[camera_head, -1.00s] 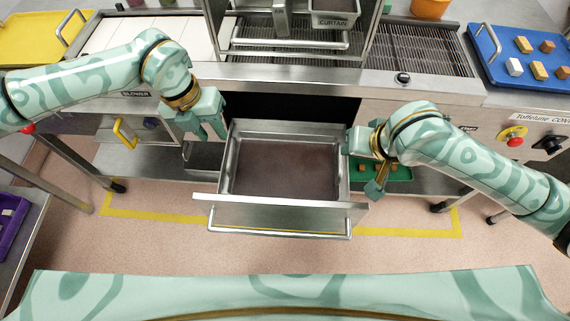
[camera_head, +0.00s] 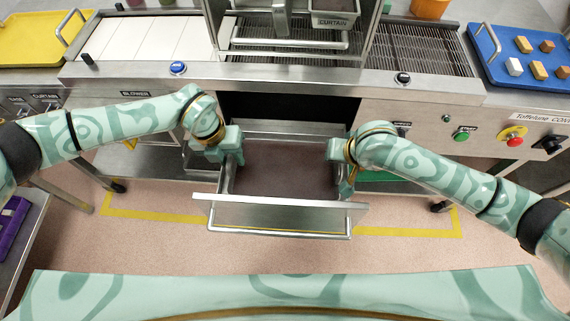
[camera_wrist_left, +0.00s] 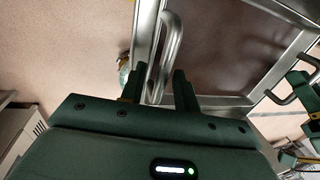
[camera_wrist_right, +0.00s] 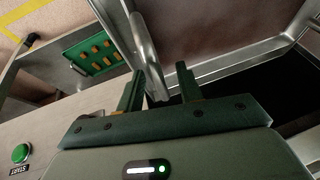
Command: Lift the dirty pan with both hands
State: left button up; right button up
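The dirty pan (camera_head: 285,182) is a wide metal pan with a brown-stained floor, sitting in the pulled-out drawer below the line. My left gripper (camera_head: 231,160) is at its left side. In the left wrist view the left bar handle (camera_wrist_left: 171,45) lies between the open fingers (camera_wrist_left: 160,85). My right gripper (camera_head: 346,175) is at the pan's right side. The head view hides both handles behind the grippers.
The drawer front (camera_head: 280,212) with its bar handle stands between the pan and me. The machine's front panel (camera_head: 415,105), with buttons, is just behind the arms. A green tray with small pieces (camera_wrist_right: 95,50) lies low at the right. Floor in front is clear.

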pick_arm(q)
grip_shut()
pick_arm(e)
grip_shut()
pick_arm(q)
jog(key=shift+r, duration=0.15)
pick_arm(e)
jog(key=shift+r, duration=0.15)
